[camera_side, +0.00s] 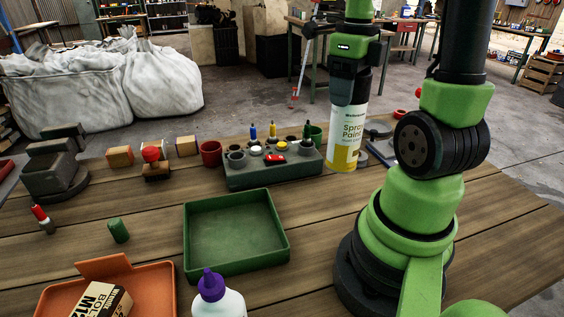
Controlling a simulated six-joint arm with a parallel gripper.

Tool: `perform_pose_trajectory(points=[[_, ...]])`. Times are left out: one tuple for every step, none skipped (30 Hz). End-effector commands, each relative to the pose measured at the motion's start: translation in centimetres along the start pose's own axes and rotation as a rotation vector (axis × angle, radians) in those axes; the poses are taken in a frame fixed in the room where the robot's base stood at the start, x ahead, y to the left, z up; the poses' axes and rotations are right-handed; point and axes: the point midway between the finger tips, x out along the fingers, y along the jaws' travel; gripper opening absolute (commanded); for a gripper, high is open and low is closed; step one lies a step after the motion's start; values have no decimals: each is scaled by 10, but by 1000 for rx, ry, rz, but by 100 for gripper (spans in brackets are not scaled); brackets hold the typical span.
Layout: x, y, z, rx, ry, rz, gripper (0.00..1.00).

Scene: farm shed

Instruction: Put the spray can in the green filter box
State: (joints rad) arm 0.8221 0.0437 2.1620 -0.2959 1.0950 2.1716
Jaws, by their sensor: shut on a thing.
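I cannot tell whether the can's base touches the table. The green filter box (236,272) is a shallow open square tray at the table's middle front. It is empty and lies to the left of and nearer than the can.
The organiser block (272,172) with small pots and tools stands behind the box. A red cup (210,153), wooden blocks (186,146) and a green cylinder (118,230) are to the left. A purple-capped bottle (216,298) and an orange tray (160,285) are in front.

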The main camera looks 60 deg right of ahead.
Motion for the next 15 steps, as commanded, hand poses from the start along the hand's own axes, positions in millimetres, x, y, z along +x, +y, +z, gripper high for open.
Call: perform_pose_trajectory(points=[[-1, 1, 2, -9, -1, -1, 14], [-1, 2, 3, -21, -1, 0, 14], [-1, 4, 6, -46, 0, 0, 14], [-2, 6, 10, -70, 0, 0, 14], [-2, 10, 14, -102, 0, 0, 14], [-2, 15, 21, -156, 0, 1, 14], [-2, 20, 27, -203, 0, 0, 14], [-3, 26, 34, -256, -1, -1, 14], [-3, 35, 44, -334, 0, 0, 14], [-4, 43, 51, -398, 0, 0, 14], [-4, 52, 58, -463, 0, 0, 14], [-5, 65, 67, -553, 0, 0, 14], [-5, 75, 74, -619, 0, 0, 14], [-5, 86, 80, -684, 0, 0, 14], [-6, 100, 87, -771, 0, 0, 14]])
